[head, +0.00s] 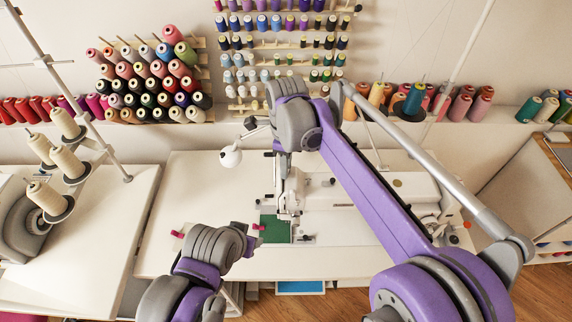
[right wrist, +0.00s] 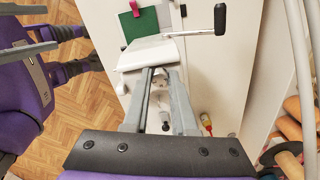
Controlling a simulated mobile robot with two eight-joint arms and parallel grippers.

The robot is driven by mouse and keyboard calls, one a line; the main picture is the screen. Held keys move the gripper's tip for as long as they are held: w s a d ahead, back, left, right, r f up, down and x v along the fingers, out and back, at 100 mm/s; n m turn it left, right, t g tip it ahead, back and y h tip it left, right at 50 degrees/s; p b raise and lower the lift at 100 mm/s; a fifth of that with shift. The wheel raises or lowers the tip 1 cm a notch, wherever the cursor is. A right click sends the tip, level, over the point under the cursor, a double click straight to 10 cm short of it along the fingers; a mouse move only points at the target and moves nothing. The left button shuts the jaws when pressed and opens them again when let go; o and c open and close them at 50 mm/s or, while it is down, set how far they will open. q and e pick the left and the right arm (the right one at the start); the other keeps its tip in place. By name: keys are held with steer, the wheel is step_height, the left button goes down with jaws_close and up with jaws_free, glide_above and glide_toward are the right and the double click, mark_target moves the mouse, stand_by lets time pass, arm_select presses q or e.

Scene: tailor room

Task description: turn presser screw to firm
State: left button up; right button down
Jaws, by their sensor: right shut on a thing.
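The white sewing machine (head: 340,193) stands on the white table, its needle head (head: 291,190) near the middle of the head view. My right gripper (head: 282,165) reaches down onto the top of that head. In the right wrist view its two grey fingers (right wrist: 161,73) close together at the top of the machine. The presser screw is between the fingertips and mostly hidden by them. My left gripper (head: 257,242) hangs over the table front, left of the needle; in the right wrist view its dark fingers (right wrist: 78,52) stand apart and empty.
Green cloth (head: 275,228) lies under the needle. A pink clip (head: 177,234) is on the table at left. A white lamp (head: 230,156) stands close left of my right gripper. A spool stand (head: 70,205) is at left; thread racks (head: 150,85) line the wall.

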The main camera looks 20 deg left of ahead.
stand_by(0.4)
steer(key=c, duration=0.7)
jaws_free()
steer(key=shift+r, duration=0.1)
step_height(320, 180, up, 11)
steer(key=shift+f+p, duration=0.2)
steer(key=shift+p, duration=0.2)
